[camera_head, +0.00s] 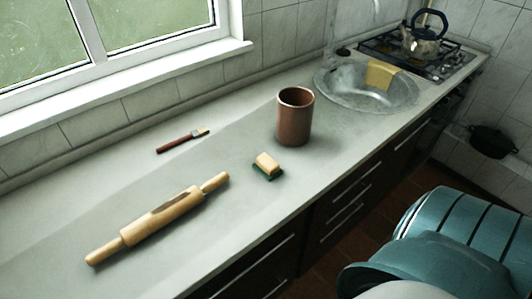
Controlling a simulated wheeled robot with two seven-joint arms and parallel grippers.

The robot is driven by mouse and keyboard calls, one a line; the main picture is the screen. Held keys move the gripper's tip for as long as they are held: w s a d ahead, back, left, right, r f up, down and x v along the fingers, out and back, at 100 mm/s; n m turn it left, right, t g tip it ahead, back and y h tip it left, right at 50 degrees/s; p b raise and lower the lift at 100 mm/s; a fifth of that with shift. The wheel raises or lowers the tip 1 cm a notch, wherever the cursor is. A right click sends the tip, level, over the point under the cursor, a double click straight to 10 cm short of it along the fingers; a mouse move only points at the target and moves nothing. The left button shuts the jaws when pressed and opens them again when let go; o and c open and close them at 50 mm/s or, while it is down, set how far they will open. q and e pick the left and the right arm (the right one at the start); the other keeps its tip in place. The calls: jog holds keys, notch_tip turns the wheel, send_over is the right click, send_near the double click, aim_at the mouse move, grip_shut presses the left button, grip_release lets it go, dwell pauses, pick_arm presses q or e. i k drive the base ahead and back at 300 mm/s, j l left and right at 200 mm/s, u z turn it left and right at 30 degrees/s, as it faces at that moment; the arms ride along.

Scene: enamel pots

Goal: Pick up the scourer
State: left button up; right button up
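The scourer (268,164) lies on the countertop near the middle of the view. It is a small block, tan on top with a green layer beneath. It sits just in front of a brown cylindrical pot and right of the rolling pin, apart from both. Neither of my grippers is in view.
The brown pot (294,119) stands upright behind the scourer. A wooden rolling pin (160,217) and a brush (182,140) lie to the left. A round sink (340,88) with a yellow cloth (381,75) and a stove with a kettle (423,38) are farther right. The counter's front edge is close.

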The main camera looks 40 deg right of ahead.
aim_at(269, 168)
jog(key=z, duration=1.25)
jog(key=k+l+u, duration=0.1)
jog(key=u, duration=0.2)
jog(key=k, duration=0.1)
